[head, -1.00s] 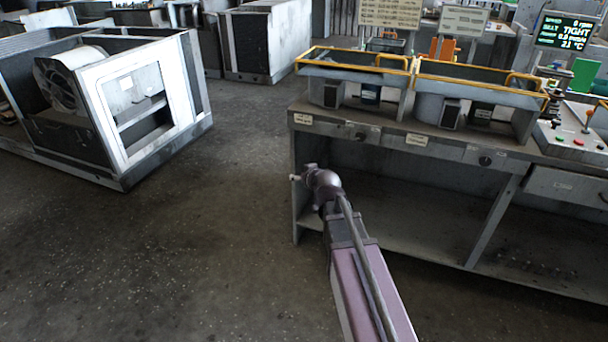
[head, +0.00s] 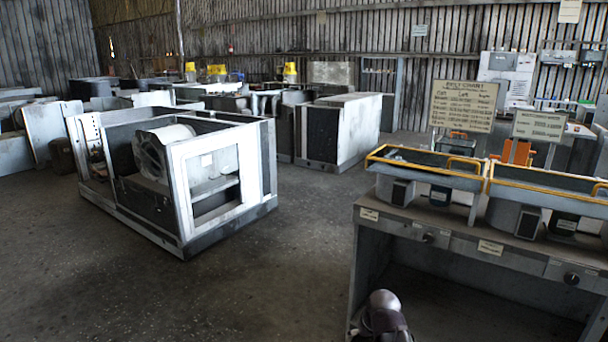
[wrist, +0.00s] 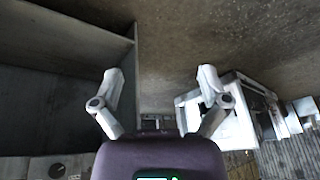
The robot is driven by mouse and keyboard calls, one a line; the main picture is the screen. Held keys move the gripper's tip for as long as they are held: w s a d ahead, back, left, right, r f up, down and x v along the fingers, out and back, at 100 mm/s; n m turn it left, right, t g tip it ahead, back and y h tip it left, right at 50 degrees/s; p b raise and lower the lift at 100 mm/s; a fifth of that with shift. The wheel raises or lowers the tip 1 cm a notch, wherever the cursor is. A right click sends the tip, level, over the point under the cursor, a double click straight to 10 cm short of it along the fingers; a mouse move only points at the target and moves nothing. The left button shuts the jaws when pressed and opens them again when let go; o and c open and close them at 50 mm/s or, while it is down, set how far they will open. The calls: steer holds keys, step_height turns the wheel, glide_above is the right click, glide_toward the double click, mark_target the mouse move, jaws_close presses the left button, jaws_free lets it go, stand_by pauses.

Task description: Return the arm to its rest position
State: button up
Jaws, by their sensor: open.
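My gripper (wrist: 158,88) shows in the wrist view with its two fingers spread wide apart and nothing between them. In the head view only a rounded purple-grey part of my arm shows at the bottom edge, in front of the workbench; the fingers are out of that view. The wrist view appears upside down, with the floor at the top. The bench's grey side panel (wrist: 75,42) is on the left there, beside the left finger. The blower housing cabinet (wrist: 240,120) is beyond the right finger.
The workbench (head: 470,240) stands at the right with yellow-railed trays (head: 425,165) on top and an open space beneath. The open blower housing (head: 215,190) stands at the left. Another cabinet (head: 340,130) is behind. The floor (head: 200,295) between housing and bench is clear.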

steer(key=s+f+m+g+h, duration=0.1)
steer(key=s+g, duration=0.3)
steer(key=s, duration=0.5)
step_height(320, 180, up, 19)
steer(key=p, duration=1.9)
steer(key=shift+w+d+f, duration=0.15)
steer(key=shift+d, duration=0.2)
